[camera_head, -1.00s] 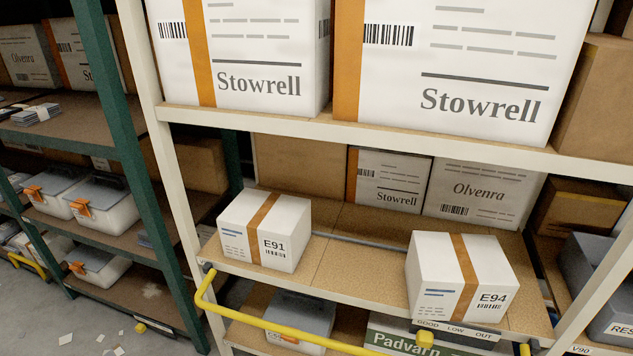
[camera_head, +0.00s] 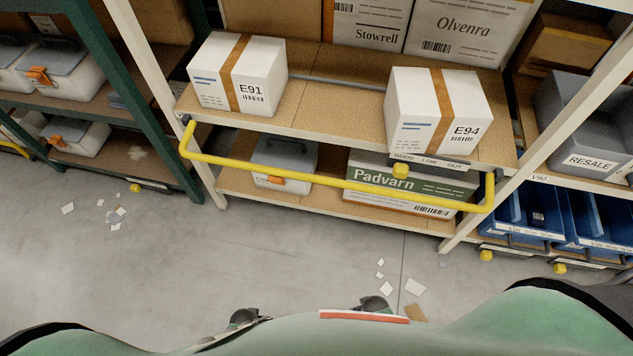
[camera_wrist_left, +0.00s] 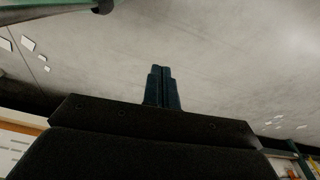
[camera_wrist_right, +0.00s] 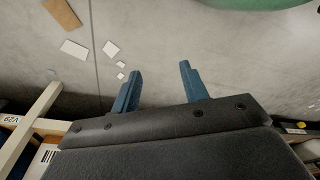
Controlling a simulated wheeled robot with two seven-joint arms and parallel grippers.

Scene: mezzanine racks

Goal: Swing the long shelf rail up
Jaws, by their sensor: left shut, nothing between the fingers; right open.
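The long yellow shelf rail (camera_head: 330,180) hangs low across the front of the middle rack bay. Its ends bend back to the posts, and its bar sits below the front edge of the shelf with the boxes. My left gripper (camera_wrist_left: 162,70) is shut and empty over bare floor in the left wrist view. My right gripper (camera_wrist_right: 160,70) is open and empty, also over the floor, in the right wrist view. Neither gripper shows in the head view, and neither touches the rail.
Box E91 (camera_head: 237,75) and box E94 (camera_head: 438,112) stand on the shelf behind the rail. A grey-lidded bin (camera_head: 285,160) and a Padvarn box (camera_head: 400,185) sit below. Blue bins (camera_head: 535,215) are at right. Paper scraps (camera_head: 387,288) lie on otherwise clear floor.

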